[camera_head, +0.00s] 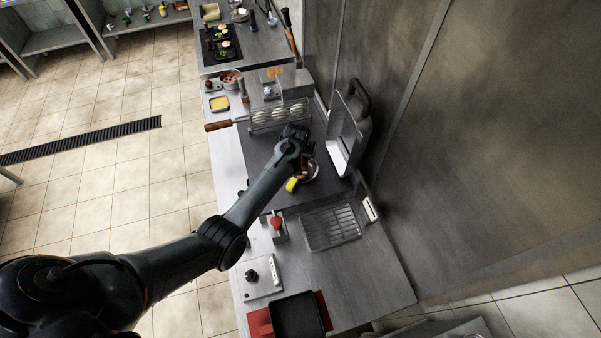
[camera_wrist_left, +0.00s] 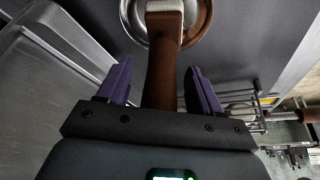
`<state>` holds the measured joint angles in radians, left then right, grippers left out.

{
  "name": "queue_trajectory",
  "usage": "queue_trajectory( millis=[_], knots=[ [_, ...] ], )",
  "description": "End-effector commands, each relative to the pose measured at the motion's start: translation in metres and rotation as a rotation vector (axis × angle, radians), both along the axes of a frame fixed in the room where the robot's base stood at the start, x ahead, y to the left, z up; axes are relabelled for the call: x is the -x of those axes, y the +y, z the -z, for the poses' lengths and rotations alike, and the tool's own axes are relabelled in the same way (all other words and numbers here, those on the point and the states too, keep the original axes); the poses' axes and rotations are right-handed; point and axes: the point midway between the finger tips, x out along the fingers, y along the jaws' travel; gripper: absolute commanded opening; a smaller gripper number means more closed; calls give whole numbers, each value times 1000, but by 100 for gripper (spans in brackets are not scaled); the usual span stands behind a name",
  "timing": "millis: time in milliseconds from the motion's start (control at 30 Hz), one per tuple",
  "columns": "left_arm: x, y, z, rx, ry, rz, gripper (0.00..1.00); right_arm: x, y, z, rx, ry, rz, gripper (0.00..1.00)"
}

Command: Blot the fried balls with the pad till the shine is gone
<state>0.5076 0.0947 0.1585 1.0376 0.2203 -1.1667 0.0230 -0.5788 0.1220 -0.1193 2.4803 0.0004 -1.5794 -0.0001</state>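My left gripper (camera_head: 293,138) is over the dark counter, beside a round metal bowl-like utensil (camera_head: 311,172). In the left wrist view its purple fingers (camera_wrist_left: 160,82) are open on either side of a brown handle (camera_wrist_left: 162,70), with a gap on each side. The handle joins the round metal utensil (camera_wrist_left: 138,12) ahead. Several pale balls (camera_head: 293,112) lie in a wire basket (camera_head: 262,118) with a wooden handle, just beyond the gripper. I cannot tell their shine. No blotting pad is clearly recognisable; a small yellow thing (camera_head: 291,185) sits beside the utensil. My right gripper is not in view.
A wire rack (camera_head: 332,227) and a red-topped item (camera_head: 277,222) are nearer.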

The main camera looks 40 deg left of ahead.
Motion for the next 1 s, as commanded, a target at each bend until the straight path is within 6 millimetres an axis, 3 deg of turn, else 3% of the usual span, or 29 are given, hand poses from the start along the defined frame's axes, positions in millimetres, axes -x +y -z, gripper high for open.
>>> queue_trajectory(
  millis=[400, 1000],
  knots=[
    [4, -1, -9, -1, 0, 0, 65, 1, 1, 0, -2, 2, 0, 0],
    [36, -16, -96, -2, -1, 0, 65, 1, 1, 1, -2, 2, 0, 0]
  ],
)
